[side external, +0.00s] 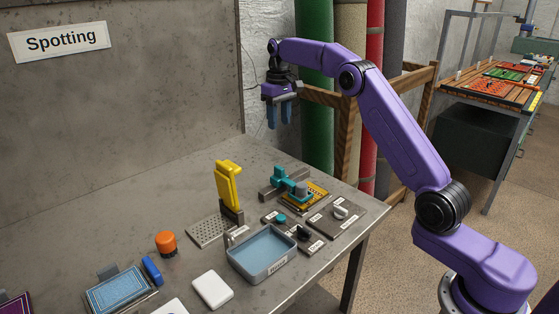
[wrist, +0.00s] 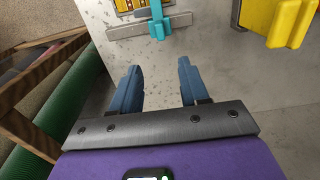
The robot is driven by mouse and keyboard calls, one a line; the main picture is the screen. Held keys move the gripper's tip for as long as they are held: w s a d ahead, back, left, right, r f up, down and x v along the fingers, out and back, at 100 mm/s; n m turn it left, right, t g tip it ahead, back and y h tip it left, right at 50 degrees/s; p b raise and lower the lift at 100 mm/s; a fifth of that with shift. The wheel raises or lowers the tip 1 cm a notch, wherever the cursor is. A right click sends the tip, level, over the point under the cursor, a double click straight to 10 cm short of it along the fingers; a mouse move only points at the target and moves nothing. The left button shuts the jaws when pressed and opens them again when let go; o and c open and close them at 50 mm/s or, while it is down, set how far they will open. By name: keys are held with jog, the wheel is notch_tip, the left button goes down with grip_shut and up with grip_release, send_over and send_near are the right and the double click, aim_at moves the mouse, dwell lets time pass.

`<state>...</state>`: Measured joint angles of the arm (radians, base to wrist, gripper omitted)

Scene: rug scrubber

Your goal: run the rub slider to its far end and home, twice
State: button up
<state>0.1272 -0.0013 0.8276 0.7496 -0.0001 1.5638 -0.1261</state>
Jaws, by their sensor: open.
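What looks like the rub slider is a teal block with an arm (side external: 281,175) on a short grey rail at the back right of the bench. Its arm reaches over a small yellow patterned rug piece (side external: 315,193). In the wrist view the teal part (wrist: 157,14) stands near the middle of the grey rail (wrist: 180,22), at the top of the picture. My gripper (side external: 278,118) is open and empty, pointing down, high above the bench and behind the slider. In the wrist view its blue fingers (wrist: 159,75) are apart, with bare bench beyond them.
A tall yellow lever (side external: 228,187) stands left of the slider; it also shows in the wrist view (wrist: 285,25). In front are a blue tray (side external: 262,254), small knobs on plates (side external: 340,212) and an orange knob (side external: 166,243). Rolled rugs (side external: 314,85) stand behind.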

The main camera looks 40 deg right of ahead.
aim_at(279, 167)
notch_tip(279, 167, down, 17)
jog(key=shift+f, duration=0.1)
dwell(0.5)
grip_shut()
jog(key=shift+d, duration=3.35)
